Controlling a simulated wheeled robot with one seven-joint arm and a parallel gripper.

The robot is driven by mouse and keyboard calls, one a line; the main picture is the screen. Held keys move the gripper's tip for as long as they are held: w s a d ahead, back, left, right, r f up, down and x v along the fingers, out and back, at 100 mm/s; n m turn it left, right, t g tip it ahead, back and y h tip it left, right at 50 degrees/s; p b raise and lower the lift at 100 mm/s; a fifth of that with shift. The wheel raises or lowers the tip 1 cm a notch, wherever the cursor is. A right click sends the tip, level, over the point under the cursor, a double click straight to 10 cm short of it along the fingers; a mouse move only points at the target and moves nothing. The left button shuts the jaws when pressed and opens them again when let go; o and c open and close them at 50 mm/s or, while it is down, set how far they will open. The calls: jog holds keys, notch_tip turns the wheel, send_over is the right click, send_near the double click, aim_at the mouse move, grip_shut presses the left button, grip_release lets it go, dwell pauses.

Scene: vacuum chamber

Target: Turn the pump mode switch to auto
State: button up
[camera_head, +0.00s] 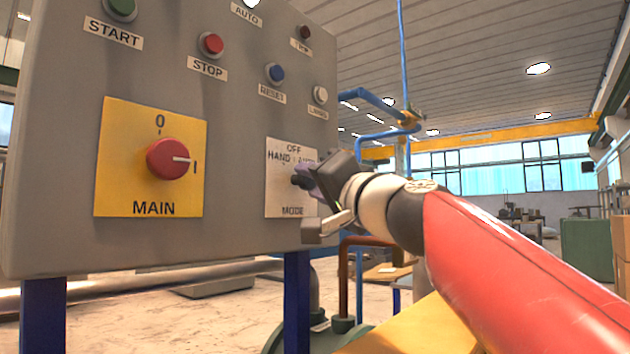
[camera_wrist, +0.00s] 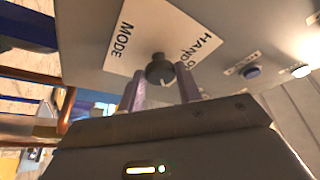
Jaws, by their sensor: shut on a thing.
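The pump mode switch is a small dark knob (camera_wrist: 158,68) on a white MODE plate (camera_head: 279,205) marked OFF, HAND and AUTO. The plate also shows in the wrist view (camera_wrist: 150,30). My gripper (camera_head: 304,182) is at the plate, coming from the right. In the wrist view its two purple fingers (camera_wrist: 162,88) stand on either side of the knob, shut on it. A light mark on the knob points toward the bottom of the wrist picture. The AUTO label is mostly hidden behind the gripper in the head view.
The grey control panel (camera_head: 70,150) carries a red MAIN rotary switch (camera_head: 172,158) on a yellow plate, left of the MODE plate. START (camera_head: 121,8), STOP (camera_head: 211,44), RESET (camera_head: 275,73) and other buttons or lamps sit above. Blue pipes (camera_head: 375,100) run behind the panel's right edge.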

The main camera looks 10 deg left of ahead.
jog(key=o, duration=1)
jog(key=b+v, duration=0.3)
jog(key=v, duration=0.4)
jog(key=shift+s+d, duration=0.25)
jog(key=shift+s, duration=0.05)
jog(key=shift+f, duration=0.1)
